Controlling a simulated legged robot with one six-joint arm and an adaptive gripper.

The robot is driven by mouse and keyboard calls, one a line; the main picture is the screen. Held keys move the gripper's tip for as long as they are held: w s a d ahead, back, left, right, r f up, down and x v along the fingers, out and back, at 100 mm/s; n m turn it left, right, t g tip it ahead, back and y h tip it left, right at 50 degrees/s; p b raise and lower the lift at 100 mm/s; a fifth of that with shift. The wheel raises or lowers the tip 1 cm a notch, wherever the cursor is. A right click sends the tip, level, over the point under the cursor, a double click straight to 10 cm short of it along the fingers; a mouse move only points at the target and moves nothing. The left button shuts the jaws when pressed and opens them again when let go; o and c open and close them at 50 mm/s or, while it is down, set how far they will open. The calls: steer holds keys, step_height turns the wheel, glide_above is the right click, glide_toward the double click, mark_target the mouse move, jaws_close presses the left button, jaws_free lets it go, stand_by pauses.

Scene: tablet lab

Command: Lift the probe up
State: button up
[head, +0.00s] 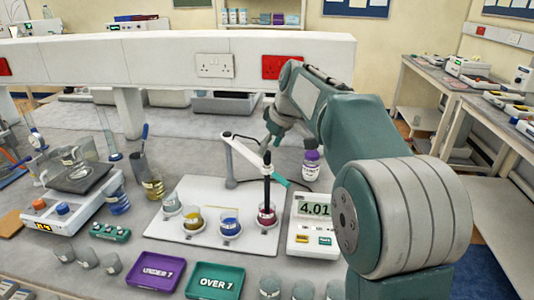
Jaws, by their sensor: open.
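The probe (267,190) is a thin, dark, upright stick. Its lower end is in a beaker of dark red liquid (267,214). A jointed white stand arm (245,152) reaches to the probe's upper part, and a teal piece (280,181) sticks out beside it. My gripper (272,139) is above and behind the probe's top, small and partly hidden by my own arm. It is open with nothing seen in it. Whether its fingers touch the probe or stand arm is unclear.
A white board (180,240) carries several beakers, including a blue one (230,227). A meter (313,233) reading 4.01 stands right of it. Purple (155,272) and green (215,282) trays lie in front. A purple-capped bottle (311,165) stands behind the meter.

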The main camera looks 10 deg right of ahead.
mark_target(268, 151)
steer(key=shift+x, duration=1.55)
jaws_close()
step_height(268, 151, up, 8)
steer(key=shift+r, duration=0.1)
jaws_free()
